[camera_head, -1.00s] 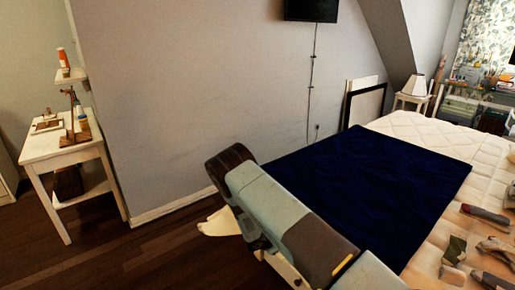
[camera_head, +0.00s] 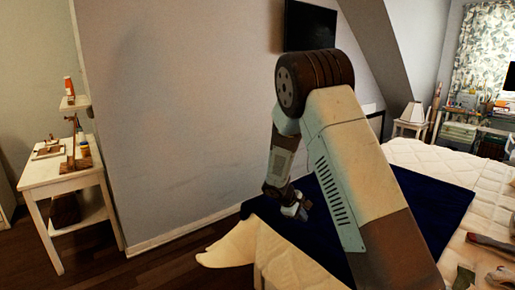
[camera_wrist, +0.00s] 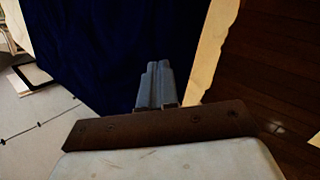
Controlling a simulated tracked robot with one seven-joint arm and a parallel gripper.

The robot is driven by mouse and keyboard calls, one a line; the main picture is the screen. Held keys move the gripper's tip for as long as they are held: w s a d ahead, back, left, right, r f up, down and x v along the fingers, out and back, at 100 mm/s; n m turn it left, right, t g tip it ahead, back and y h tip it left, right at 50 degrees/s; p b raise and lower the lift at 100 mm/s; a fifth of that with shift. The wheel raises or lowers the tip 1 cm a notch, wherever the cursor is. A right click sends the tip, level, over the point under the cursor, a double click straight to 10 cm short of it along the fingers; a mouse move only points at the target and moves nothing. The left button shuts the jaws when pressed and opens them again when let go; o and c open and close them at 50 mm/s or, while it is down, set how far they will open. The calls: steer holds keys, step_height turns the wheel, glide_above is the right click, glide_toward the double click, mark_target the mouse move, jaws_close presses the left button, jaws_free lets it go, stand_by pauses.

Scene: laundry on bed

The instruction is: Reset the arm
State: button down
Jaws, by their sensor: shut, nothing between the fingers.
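My gripper (camera_head: 300,211) is in the head view, at the lower end of my raised and bent arm, in front of the dark blue cloth (camera_head: 405,190). In the wrist view its two fingers (camera_wrist: 154,80) are together and empty, pointing over the dark blue cloth (camera_wrist: 100,45). I cannot tell the exact height of the fingers above the cloth. My arm hides much of the cloth and the bed in the head view.
The bed (camera_head: 430,158) is on the right, with several items of laundry (camera_head: 490,245) near its right front. A pale cloth (camera_head: 235,248) hangs at its near left corner. A white side table (camera_head: 60,175) stands at left. A screen (camera_head: 309,27) hangs on the wall. Dark wooden floor (camera_head: 150,268) is open at left.

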steer(key=s+d+r+m+y, duration=0.25)
steer(key=s+r, duration=0.55)
steer(key=r, duration=0.4)
steer(key=s+d+r+m+y, duration=0.1)
steer(key=s+d+r+m, duration=0.3)
steer(key=s+r, duration=0.55)
steer(key=s+r+m+t+y, duration=0.1)
steer(key=s+r, duration=0.4)
steer(key=s, duration=0.5)
steer(key=s+r+m+t+y, duration=0.1)
steer(key=s+r+m+y, duration=0.1)
steer(key=s+r, duration=0.4)
steer(key=s+m, duration=0.1)
steer(key=s, duration=0.4)
steer(key=shift+s+t, duration=0.25)
steer(key=shift+t, duration=0.15)
steer(key=shift+m, duration=0.25)
